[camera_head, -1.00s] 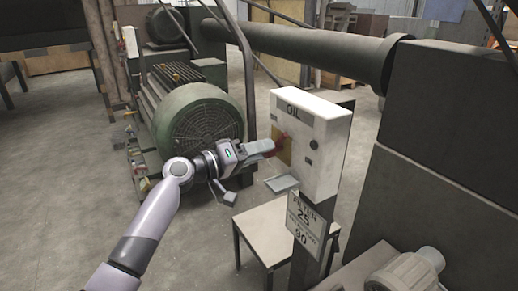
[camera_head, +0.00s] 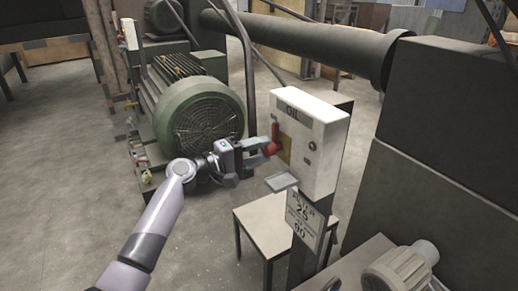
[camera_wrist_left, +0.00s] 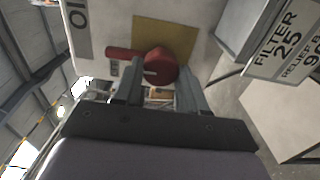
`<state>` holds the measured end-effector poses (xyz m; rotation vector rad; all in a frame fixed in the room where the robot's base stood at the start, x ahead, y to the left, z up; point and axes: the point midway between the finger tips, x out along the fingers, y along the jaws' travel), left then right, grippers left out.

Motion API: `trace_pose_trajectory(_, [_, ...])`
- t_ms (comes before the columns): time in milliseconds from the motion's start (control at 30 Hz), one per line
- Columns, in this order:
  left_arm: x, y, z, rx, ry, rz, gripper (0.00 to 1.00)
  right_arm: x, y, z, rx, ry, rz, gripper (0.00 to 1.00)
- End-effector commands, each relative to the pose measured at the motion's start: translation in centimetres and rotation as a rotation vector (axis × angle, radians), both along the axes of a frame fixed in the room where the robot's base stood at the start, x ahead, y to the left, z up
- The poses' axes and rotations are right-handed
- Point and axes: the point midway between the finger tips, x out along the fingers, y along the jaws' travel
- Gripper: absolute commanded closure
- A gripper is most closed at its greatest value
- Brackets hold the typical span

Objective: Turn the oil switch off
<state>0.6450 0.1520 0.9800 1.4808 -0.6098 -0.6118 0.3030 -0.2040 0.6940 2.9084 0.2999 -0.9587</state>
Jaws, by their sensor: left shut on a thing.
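The white box (camera_head: 313,168) labelled OIL stands on a post. Its red switch (camera_head: 275,132) has a round hub and a handle pointing up, towards the label, in front of a yellow plate (camera_head: 286,150). In the left wrist view the red hub (camera_wrist_left: 160,66) sits between my fingertips, and the handle (camera_wrist_left: 123,53) points left, towards the OIL label (camera_wrist_left: 78,30). My left gripper (camera_head: 268,153) reaches the switch from the left and is shut on its hub; the exact contact is partly hidden. My right gripper is not in view.
A grey tray (camera_head: 281,182) juts from the box just below the switch. A sign (camera_head: 305,218) hangs on the post above a small table (camera_head: 262,226). A green motor (camera_head: 200,125) stands behind my arm. Open floor lies at left.

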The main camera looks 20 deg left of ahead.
Motion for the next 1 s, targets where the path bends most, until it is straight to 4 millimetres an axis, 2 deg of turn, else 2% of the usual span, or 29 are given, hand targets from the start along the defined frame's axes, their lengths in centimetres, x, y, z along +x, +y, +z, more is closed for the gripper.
trace_pose_trajectory(467, [-0.04,0.02,-0.16,-0.011,0.014,-0.001,0.89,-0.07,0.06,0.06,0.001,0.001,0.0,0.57])
trace_pose_trajectory(500, [-0.04,0.02,-0.16,-0.011,0.013,-0.001,0.49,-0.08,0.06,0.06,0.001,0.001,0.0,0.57])
trace_pose_trajectory(567, [-0.04,0.02,-0.15,-0.011,0.013,-0.001,0.33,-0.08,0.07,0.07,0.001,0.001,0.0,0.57])
trace_pose_trajectory(867, [-0.06,0.08,-0.08,-0.009,0.01,0.0,0.33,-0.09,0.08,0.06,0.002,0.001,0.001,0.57])
trace_pose_trajectory(1000, [-0.72,0.74,-0.19,-0.008,0.011,0.0,0.33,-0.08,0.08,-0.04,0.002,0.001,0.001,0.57])
